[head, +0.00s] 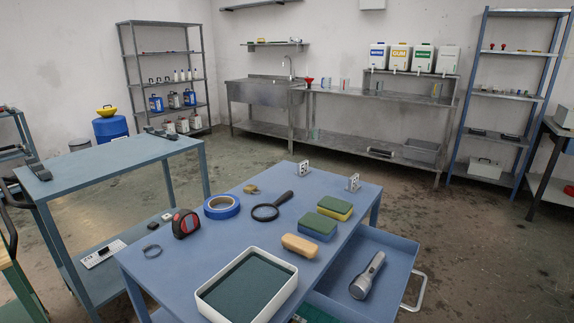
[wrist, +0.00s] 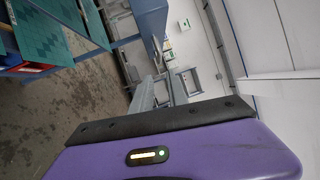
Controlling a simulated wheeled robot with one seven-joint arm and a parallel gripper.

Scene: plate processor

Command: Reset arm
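My gripper (wrist: 166,78) shows in the wrist view as two grey fingers beyond a black bar on a purple body. The fingers stand close together, and I cannot tell whether they touch at the tips. I see nothing clearly held between them. The gripper is not visible in the head view, and no task object lies near it in the wrist view.
The blue table (head: 220,252) holds a white-rimmed tray (head: 290,284), magnifier, tape, tape measure and sponges. Its open drawer (head: 398,262) juts out right, holding a flashlight (head: 367,276). Another blue table (head: 105,163) stands left. Floor behind (head: 250,165) is clear.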

